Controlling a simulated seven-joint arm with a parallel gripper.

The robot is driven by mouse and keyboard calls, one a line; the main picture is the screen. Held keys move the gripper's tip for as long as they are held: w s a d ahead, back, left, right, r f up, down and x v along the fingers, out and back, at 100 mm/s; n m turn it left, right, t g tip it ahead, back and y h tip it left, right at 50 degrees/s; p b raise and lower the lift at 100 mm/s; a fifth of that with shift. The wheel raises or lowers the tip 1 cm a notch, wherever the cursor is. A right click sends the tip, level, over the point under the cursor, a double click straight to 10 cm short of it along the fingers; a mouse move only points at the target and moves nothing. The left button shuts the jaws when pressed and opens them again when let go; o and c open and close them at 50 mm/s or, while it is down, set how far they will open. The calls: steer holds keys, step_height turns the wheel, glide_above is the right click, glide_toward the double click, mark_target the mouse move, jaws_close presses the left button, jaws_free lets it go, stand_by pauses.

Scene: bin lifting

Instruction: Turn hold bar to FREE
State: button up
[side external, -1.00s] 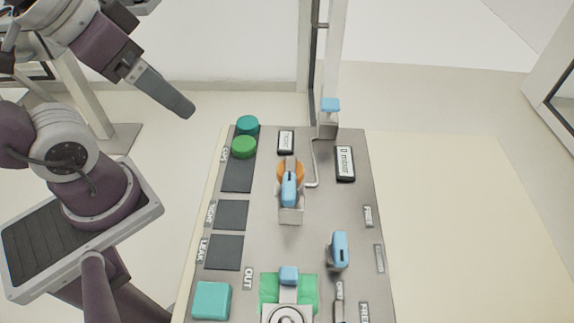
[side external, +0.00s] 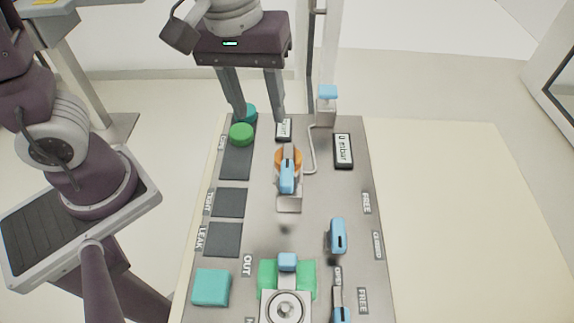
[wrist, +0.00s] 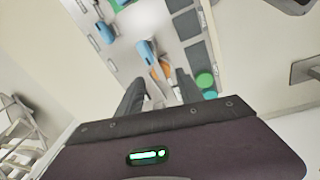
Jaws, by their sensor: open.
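A blue-handled lever (side external: 338,236) stands on the right side of the grey panel (side external: 325,205), beside a FREE label (side external: 366,202) and another label below it. A second blue-tipped lever (side external: 341,313) at the bottom edge, partly cut off, also has a FREE label (side external: 362,300) beside it. I cannot tell which is the hold bar. In the wrist view a blue handle (wrist: 105,32) shows at upper left. My gripper (side external: 260,115) is open and empty, pointing down over the panel's far end, well away from both levers. Its fingers also show in the wrist view (wrist: 160,80).
A blue handle on an orange part (side external: 284,158) stands mid-panel, nearer my gripper. Green (side external: 241,134) and teal discs lie at the far left. A blue-topped post (side external: 327,105) rises at the back right. A green block with a round dial (side external: 286,308) is at the front.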

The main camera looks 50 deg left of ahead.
mark_target(287, 173)
steer(key=d+f, duration=0.1)
steer(key=w+d+f+n+g, duration=0.1)
steer(key=d+f, duration=0.1)
steer(key=d+f+n, duration=0.1)
steer(key=f, duration=0.1)
steer(key=shift+w+d+f+y, duration=0.15)
steer(key=shift+d+f+y, duration=0.1)
steer(key=shift+d+y, duration=0.1)
step_height(287, 173, down, 7)
steer(key=shift+r, duration=0.1)
jaws_close()
stand_by(0.9)
